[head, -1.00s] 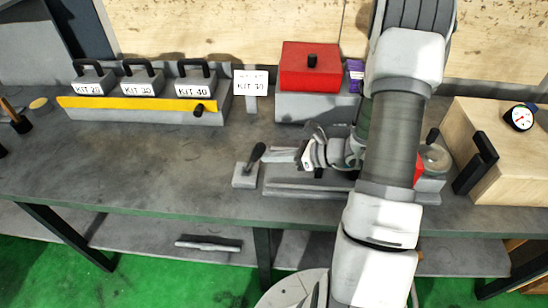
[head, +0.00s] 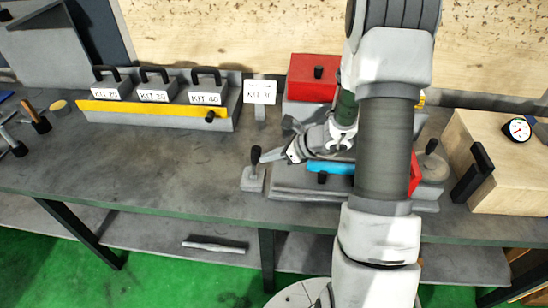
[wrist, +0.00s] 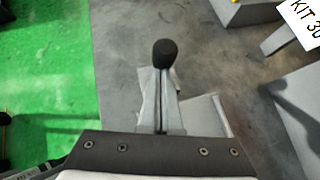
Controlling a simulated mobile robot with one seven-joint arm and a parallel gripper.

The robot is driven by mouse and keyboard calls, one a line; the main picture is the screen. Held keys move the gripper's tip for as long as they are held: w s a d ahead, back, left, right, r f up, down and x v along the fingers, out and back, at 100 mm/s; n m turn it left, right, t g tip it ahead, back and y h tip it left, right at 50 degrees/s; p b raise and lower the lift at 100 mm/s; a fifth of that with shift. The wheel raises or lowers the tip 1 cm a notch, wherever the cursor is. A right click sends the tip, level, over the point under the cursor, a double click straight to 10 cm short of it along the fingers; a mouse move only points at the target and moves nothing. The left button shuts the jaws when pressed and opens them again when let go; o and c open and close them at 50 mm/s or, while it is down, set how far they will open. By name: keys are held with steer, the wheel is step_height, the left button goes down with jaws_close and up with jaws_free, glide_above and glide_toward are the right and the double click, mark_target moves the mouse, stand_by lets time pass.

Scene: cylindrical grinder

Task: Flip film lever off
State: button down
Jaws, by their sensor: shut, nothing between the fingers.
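The film lever, a black-knobbed stick (head: 255,156), stands about upright on a small grey block (head: 253,182) at the left end of the grinder base. In the wrist view its black knob (wrist: 165,53) shows just beyond my fingertips. My gripper (head: 270,157) is to the right of the lever, with its fingers pointing left at the stick. In the wrist view the gripper fingers (wrist: 161,105) are together and hold nothing. They overlap the lever's stem, so I cannot tell whether they touch it.
The grinder base (head: 310,192) with a blue part (head: 330,168) lies right of the lever, partly behind my arm. A red box (head: 311,85) and a KIT 30 sign (head: 260,92) stand behind. Labelled kit blocks (head: 155,95) are back left. The bench left of the lever is clear.

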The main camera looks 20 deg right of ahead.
mark_target(255, 153)
steer(key=a+r+h+p, duration=0.1)
steer(key=w+a+g+h+p, duration=0.1)
steer(key=a+p, duration=0.1)
steer(key=shift+w+r, duration=0.15)
steer(key=shift+r, duration=0.25)
steer(key=shift+w+a+f+n+g+h+p, duration=0.2)
steer(key=shift+w+a+g+h+p, duration=0.2)
steer(key=shift+a+h+p, duration=0.35)
steer(key=shift+w+a+f+n+g+h+p, duration=0.15)
steer(key=shift+w+a+g+h+p, duration=0.2)
steer(key=shift+a+h+p, duration=0.35)
steer(key=shift+a+y, duration=0.25)
steer(key=shift+a, duration=0.1)
